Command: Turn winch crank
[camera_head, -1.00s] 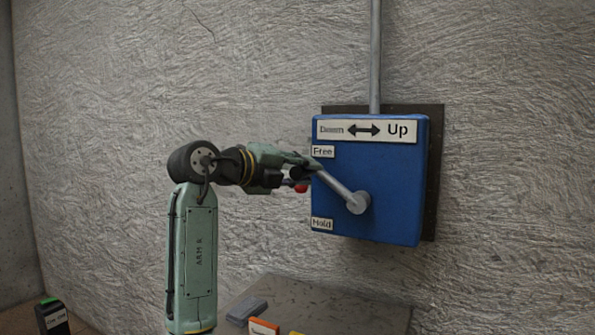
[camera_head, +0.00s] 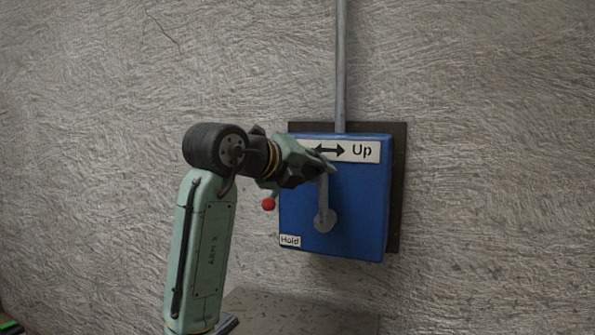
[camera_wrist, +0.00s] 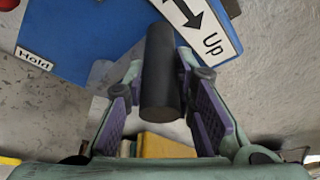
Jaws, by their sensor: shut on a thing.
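The blue winch box (camera_head: 345,215) is mounted on the wall, with an "Up" arrow label (camera_head: 352,151) on top and a "Hold" label (camera_head: 290,240) at lower left. The grey crank arm (camera_head: 324,195) points nearly straight up from its hub (camera_head: 325,220). My gripper (camera_head: 318,168) is at the crank's upper end. In the wrist view the black crank handle (camera_wrist: 160,75) lies between the two fingers of my gripper (camera_wrist: 160,105), which is shut on it. A red ball knob (camera_head: 268,204) shows at the box's left side. The "Free" label is hidden behind my gripper.
A grey pipe (camera_head: 341,65) runs up the wall from the box. A speckled grey surface (camera_head: 300,308) lies below the box. A yellow object (camera_wrist: 165,146) shows beyond my fingers in the wrist view. The wall right of the box is bare.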

